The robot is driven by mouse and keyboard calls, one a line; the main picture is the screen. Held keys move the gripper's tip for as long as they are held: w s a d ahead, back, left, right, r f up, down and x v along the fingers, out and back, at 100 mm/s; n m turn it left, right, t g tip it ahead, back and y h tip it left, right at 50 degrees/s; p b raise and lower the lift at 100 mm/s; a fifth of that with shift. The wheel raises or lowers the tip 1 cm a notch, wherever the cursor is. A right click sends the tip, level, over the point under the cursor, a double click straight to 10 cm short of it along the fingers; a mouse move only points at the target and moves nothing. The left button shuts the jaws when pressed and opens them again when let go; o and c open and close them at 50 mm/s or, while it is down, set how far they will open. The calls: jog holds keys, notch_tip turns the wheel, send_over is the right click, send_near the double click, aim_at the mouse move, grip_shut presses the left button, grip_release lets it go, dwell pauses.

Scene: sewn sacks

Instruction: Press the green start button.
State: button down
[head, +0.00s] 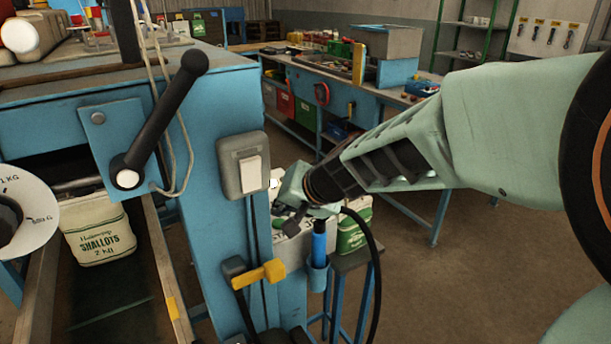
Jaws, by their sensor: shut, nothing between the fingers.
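My gripper (291,221) is at the picture's middle, reaching in from the right, just right of the blue machine post (205,150). Its fingers are small and dark here, shut with nothing between them. They are in front of a pale grey box-like thing (293,250) on the post's right side. I cannot tell whether they touch it. A grey switch box with a white rocker (251,176) is on the post's front, left of my gripper.
A black-handled crank (160,120) sticks out at the left. A shallots sack (98,230) stands in the machine's channel. A green and white sack (353,232) is behind my wrist, above a small stand. A blue-handled tool (319,243) and a black cable hang close below. Open floor lies right.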

jog(key=shift+f, duration=0.15)
dwell(0.6)
jog(key=shift+f+b, duration=0.3)
jog(key=shift+b, duration=0.35)
